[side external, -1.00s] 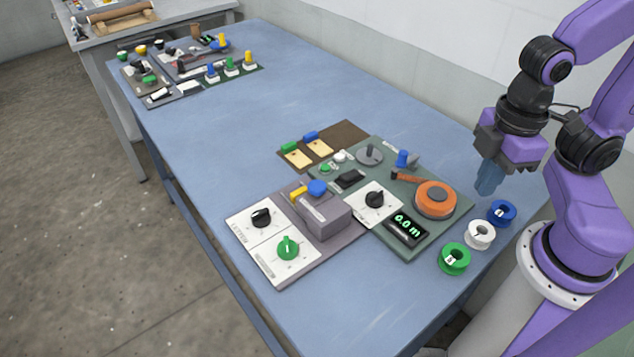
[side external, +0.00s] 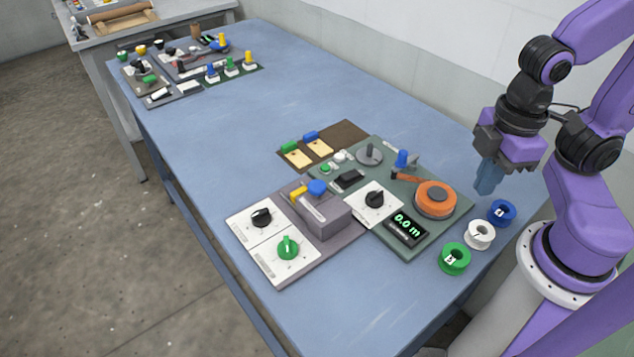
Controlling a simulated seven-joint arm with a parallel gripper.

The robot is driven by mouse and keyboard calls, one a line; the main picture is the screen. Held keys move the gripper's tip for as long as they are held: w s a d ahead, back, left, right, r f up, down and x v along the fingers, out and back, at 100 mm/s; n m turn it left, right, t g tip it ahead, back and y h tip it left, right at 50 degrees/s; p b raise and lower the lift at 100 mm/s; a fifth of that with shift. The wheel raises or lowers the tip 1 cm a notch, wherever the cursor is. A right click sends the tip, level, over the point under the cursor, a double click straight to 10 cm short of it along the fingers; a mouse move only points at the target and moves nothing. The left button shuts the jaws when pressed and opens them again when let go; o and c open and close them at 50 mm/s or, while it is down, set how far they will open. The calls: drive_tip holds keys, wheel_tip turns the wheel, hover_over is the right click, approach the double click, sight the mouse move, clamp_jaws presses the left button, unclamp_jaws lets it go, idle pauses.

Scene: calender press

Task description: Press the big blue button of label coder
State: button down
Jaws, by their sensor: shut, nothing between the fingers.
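A big blue button (side external: 317,187) sits on top of a grey box (side external: 322,214), beside a yellow part (side external: 298,195). This unit seems to be the label coder, though its label is too small to read. The box stands on a grey base with two white dial panels, one with a black knob (side external: 261,217) and one with a green knob (side external: 287,247). My gripper (side external: 486,184) is shut and empty, pointing down above the right side of the table, well to the right of the blue button and apart from it.
A green panel with an orange disc (side external: 435,198), a black-knob dial (side external: 375,199) and a display (side external: 406,228) lies between the box and my gripper. Blue (side external: 502,212), white (side external: 480,235) and green (side external: 454,258) spools stand at right. The table's middle (side external: 260,105) is clear.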

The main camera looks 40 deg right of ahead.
drive_tip(key=w+a+m+t, duration=0.1)
drive_tip(key=w+a+t, duration=0.2)
drive_tip(key=w, duration=0.4)
drive_tip(key=w+a+m+t, duration=0.1)
drive_tip(key=w+a+t, duration=0.1)
drive_tip(key=w, duration=0.5)
drive_tip(key=r+t+y, duration=0.1)
drive_tip(key=t+y, duration=0.1)
drive_tip(key=t, duration=0.2)
hover_over(320, 188)
drive_tip(key=shift+n, duration=0.4)
drive_tip(key=shift+f, duration=4.35)
drive_tip(key=shift+f, duration=0.25)
drive_tip(key=shift+f, duration=0.2)
